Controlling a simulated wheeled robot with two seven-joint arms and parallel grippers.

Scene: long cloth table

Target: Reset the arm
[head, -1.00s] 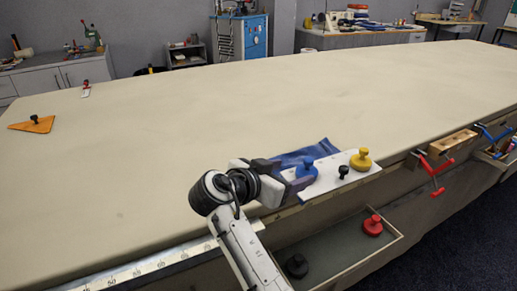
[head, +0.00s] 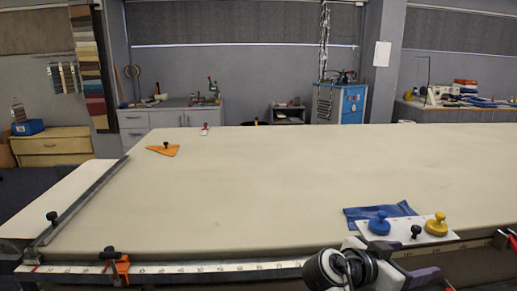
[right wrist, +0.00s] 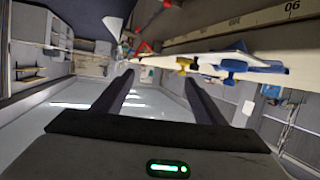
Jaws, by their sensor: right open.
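My right arm comes in at the bottom of the head view, with its gripper (head: 424,276) low at the table's front edge, only partly in view. In the right wrist view the two dark fingers (right wrist: 160,80) stand apart with nothing between them. The blue knobbed weight (head: 379,222), the yellow one (head: 436,224) and a small black knob (head: 416,232) sit on a white plate (head: 398,236) beyond the gripper. A blue cloth (head: 356,214) lies partly behind them. My left gripper is not in view.
The long cloth table (head: 250,190) is mostly clear. An orange triangle (head: 165,150) lies at the far left. A metal rail (head: 85,200) runs along the left end. An orange clamp (head: 120,268) and a ruler strip (head: 200,267) are at the front edge.

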